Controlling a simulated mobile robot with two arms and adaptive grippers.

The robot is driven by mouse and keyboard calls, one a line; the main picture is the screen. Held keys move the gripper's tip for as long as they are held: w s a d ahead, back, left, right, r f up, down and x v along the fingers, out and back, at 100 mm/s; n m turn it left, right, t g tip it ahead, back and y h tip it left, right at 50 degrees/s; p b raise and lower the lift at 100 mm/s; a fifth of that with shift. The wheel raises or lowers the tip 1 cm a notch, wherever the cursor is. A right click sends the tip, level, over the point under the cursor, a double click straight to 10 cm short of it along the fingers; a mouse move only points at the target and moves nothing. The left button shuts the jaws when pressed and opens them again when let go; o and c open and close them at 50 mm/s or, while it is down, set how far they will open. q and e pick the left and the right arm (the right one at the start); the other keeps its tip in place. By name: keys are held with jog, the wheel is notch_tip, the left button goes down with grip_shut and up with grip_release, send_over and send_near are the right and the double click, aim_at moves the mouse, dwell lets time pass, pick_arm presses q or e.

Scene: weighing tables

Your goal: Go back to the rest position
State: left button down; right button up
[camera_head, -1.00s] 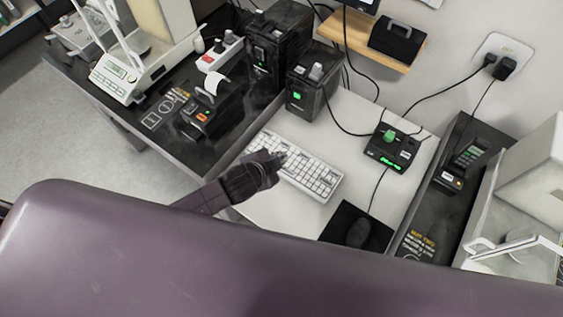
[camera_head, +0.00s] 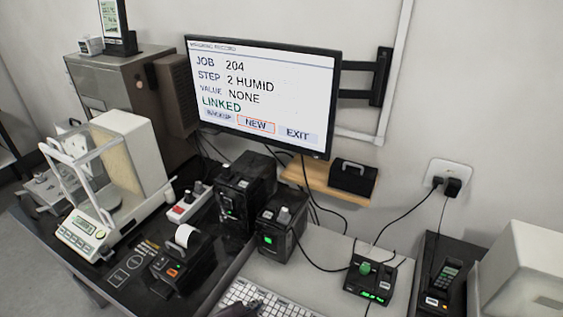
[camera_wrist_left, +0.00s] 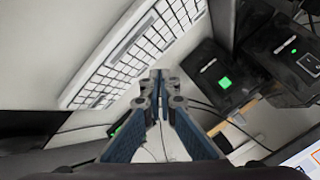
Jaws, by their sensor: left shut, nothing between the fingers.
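The keyboard also shows in the left wrist view (camera_wrist_left: 135,55), beyond the fingers and to the left. I cannot tell the gap between the fingers and the keyboard. My right gripper is in neither view.
A wall monitor (camera_head: 262,95) shows job 204, step 2 humid. Two black boxes with green lights (camera_head: 281,221) stand behind the keyboard. A balance (camera_head: 108,190) and a small printer (camera_head: 181,262) are on the left. A black box with a green knob (camera_head: 372,280) sits right.

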pick_arm(q)
jog(key=s+a+r+n+g+y, duration=0.1)
jog(key=s+a+r+n+g, duration=0.3)
jog(key=s, duration=0.6)
jog(key=s+a+r+n+g+y, duration=0.1)
jog(key=s+a+r+n, duration=0.4)
jog(key=s, duration=0.6)
notch_tip(320, 180, down, 30)
jog(key=s+a+n+g+b, duration=0.1)
jog(key=s+b, duration=0.1)
jog(key=b, duration=0.2)
jog(key=s+a+f+g+b, duration=0.1)
jog(key=s+a+f+b, duration=0.2)
jog(key=s+f, duration=1.4)
notch_tip(320, 180, down, 4)
jog(key=shift+a+f+g+y, duration=0.2)
jog(key=shift+g+y, duration=0.1)
jog(key=shift+g, duration=0.1)
jog(key=shift+s, duration=0.1)
